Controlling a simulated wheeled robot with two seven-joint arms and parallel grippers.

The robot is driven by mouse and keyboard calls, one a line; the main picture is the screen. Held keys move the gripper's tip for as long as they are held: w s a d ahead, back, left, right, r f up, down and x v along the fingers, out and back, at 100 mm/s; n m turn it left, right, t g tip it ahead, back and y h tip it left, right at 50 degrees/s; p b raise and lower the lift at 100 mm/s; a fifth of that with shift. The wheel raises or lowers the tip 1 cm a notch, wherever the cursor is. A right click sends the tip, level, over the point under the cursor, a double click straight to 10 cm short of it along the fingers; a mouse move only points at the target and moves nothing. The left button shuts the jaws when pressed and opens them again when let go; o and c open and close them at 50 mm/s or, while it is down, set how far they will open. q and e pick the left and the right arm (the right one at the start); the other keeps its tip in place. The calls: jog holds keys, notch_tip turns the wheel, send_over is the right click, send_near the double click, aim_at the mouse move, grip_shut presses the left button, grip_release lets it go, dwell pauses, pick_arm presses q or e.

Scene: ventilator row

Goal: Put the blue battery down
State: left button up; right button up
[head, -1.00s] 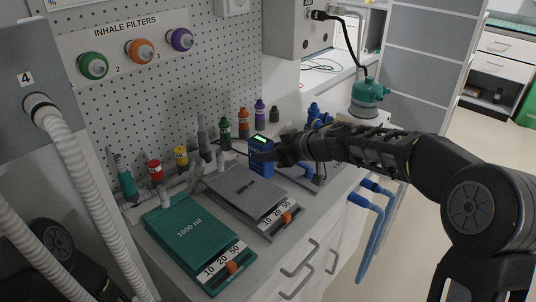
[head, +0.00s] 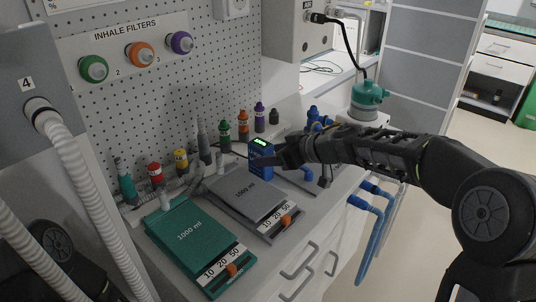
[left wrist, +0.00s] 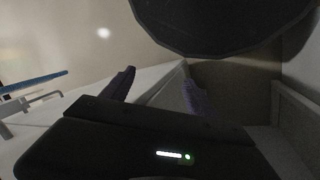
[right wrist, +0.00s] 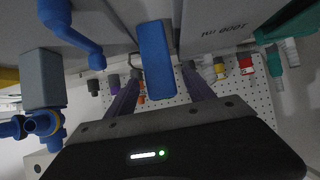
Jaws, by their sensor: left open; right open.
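The blue battery (head: 258,165) stands upright on the worktop behind the grey 1000 ml bellows plate, its green display lit at the top. My right gripper (head: 283,158) is close beside it on the right in the head view. In the right wrist view the blue battery (right wrist: 155,55) is ahead, roughly between the spread fingers (right wrist: 160,85), with a gap on each side. The right gripper is open. My left gripper (left wrist: 157,85) is open and empty in the left wrist view, away from the battery. Its fingers do not show clearly in the head view.
The grey plate (head: 240,190) and green plate (head: 190,235) lie in front and to the left. Several coloured bottles stand along the pegboard (head: 190,90). Blue tubes (head: 375,235) hang at the worktop's right edge. A teal humidifier (head: 366,97) stands behind my right arm.

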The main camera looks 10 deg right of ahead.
pick_arm(q)
notch_tip(320, 180, up, 2)
jog(key=shift+r+p, duration=0.25)
jog(key=shift+p, duration=0.85)
pick_arm(e)
jog(key=v, duration=1)
pick_arm(q)
jog(key=shift+c, duration=0.6)
pick_arm(e)
jog(key=shift+s, duration=0.1)
